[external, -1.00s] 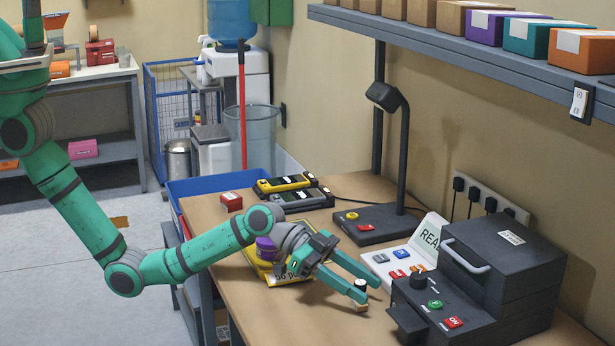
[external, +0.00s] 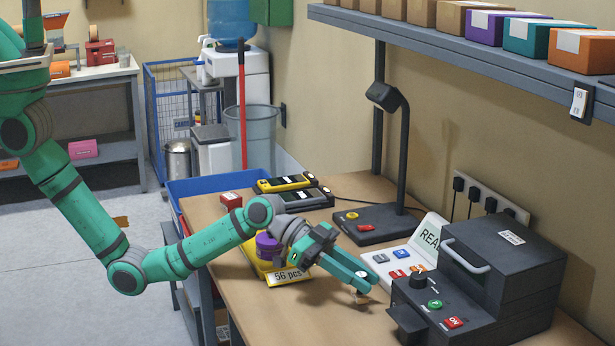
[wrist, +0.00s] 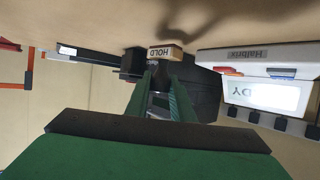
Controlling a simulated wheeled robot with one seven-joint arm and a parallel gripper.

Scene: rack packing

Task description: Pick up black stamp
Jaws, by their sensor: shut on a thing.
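The black stamp has a dark handle and a pale wooden base (external: 361,299); in the wrist view the base (wrist: 165,53) shows the word HOLD. My gripper (external: 362,284) is shut on the stamp's handle, with its fingers pointing down over the bench in front of the black machine. In the wrist view the gripper's green fingers (wrist: 158,88) close around the dark handle, which they mostly hide. The stamp is roughly upright. Its base is at or just above the bench top; the exact gap cannot be told.
The black machine (external: 505,262) with knob and buttons stands to the right on the wooden bench (external: 325,325). A white panel (external: 385,262) with coloured buttons and a lamp (external: 400,155) stand behind. A yellow item with a "56 pcs" sign (external: 288,276) lies under my wrist.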

